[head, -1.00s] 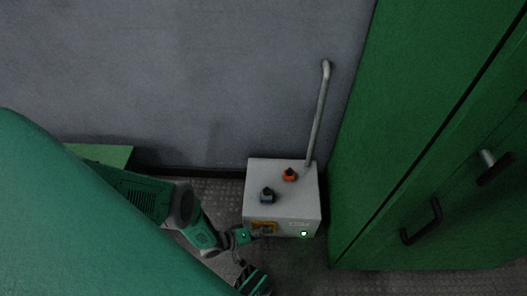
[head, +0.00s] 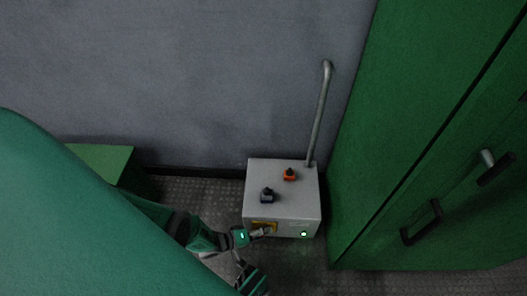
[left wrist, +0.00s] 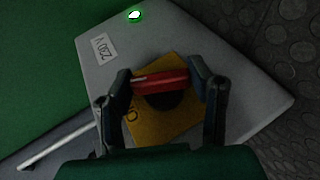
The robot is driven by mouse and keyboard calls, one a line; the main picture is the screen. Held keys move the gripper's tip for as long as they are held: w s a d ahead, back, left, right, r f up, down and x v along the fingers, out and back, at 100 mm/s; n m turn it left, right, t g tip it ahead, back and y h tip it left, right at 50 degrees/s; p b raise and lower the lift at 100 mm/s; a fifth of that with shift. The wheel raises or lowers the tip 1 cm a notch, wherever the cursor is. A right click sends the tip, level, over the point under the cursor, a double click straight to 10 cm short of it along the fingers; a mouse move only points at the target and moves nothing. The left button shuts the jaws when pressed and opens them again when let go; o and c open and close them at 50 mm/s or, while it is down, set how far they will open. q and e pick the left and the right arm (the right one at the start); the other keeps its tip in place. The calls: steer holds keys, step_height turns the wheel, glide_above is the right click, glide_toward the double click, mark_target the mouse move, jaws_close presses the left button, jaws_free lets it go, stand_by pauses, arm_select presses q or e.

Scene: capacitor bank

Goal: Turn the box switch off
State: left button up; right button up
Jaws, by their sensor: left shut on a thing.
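The box (head: 300,210) is light grey and stands on the floor against the wall. Its front has a yellow plate (head: 257,224) and a lit green lamp (head: 304,234). In the left wrist view the yellow plate (left wrist: 166,130) carries a red switch handle (left wrist: 160,82) over a dark round base. Letters show at the plate's edge, partly hidden. My left gripper (head: 268,230) is at the box front. Its two fingers (left wrist: 160,86) are shut on the red handle's ends, and the handle lies nearly level across that picture. My right gripper is not identifiable.
On the box top are a dark knob (head: 267,196) and an orange-red knob (head: 289,175). A grey pipe (head: 318,115) rises from its back right corner. A green cabinet (head: 400,130) with dark handles (head: 423,222) stands close on the right. A grey wall (head: 200,80) is behind.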

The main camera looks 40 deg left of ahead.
arm_select(q)
steer(key=o, duration=1.2)
steer(key=shift+w+a, duration=0.15)
steer(key=shift+a, duration=0.2)
steer(key=shift+c, duration=0.2)
steer(key=shift+d, duration=0.1)
steer(key=shift+d, duration=0.1)
steer(key=v, duration=1.2)
steer(key=shift+a, duration=0.2)
steer(key=shift+f, duration=0.15)
